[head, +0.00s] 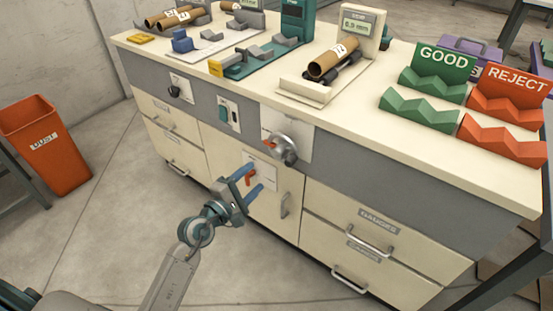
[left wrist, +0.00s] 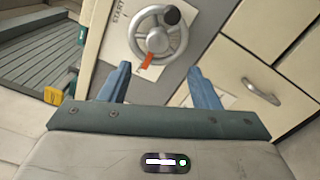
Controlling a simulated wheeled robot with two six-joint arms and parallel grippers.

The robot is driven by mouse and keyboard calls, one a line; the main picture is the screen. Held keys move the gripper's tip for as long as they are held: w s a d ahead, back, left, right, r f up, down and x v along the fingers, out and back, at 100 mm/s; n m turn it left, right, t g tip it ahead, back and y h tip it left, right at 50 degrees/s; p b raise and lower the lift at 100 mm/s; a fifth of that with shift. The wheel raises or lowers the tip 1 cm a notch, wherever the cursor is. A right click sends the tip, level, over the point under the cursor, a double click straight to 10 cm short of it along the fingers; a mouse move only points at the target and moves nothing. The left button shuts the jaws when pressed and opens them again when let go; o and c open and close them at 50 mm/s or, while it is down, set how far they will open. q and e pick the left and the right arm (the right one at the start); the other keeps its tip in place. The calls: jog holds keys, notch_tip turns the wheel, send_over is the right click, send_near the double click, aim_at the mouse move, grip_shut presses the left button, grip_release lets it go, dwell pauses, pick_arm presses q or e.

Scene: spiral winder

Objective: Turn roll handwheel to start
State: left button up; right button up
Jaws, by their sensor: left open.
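The roll handwheel (head: 284,149) is a grey metal wheel with a dark knob, mounted on a white plate on the bench front. In the left wrist view the handwheel (left wrist: 158,38) shows its knob at the upper right, a red pointer below the hub, and the word START on the plate at the upper left. My left gripper (head: 253,182) is open with blue fingers, below and left of the wheel in the head view. In the left wrist view its fingertips (left wrist: 160,72) lie just below the wheel, with nothing between them. My right gripper is not in view.
On the bench top stand a roller stand with a brown tube (head: 330,62), a green GOOD rack (head: 436,75) and an orange REJECT rack (head: 505,95). A black knob (head: 174,91) and a switch (head: 224,113) are on the front. Drawer handles (head: 372,236) stick out below. An orange bin (head: 47,145) stands at left.

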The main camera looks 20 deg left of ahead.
aim_at(276, 156)
pick_arm(q)
jog(key=shift+m, duration=0.3)
jog(key=x, duration=1)
jog(key=shift+w+d+r, duration=0.1)
jog(key=shift+w, duration=0.25)
jog(key=c, duration=1)
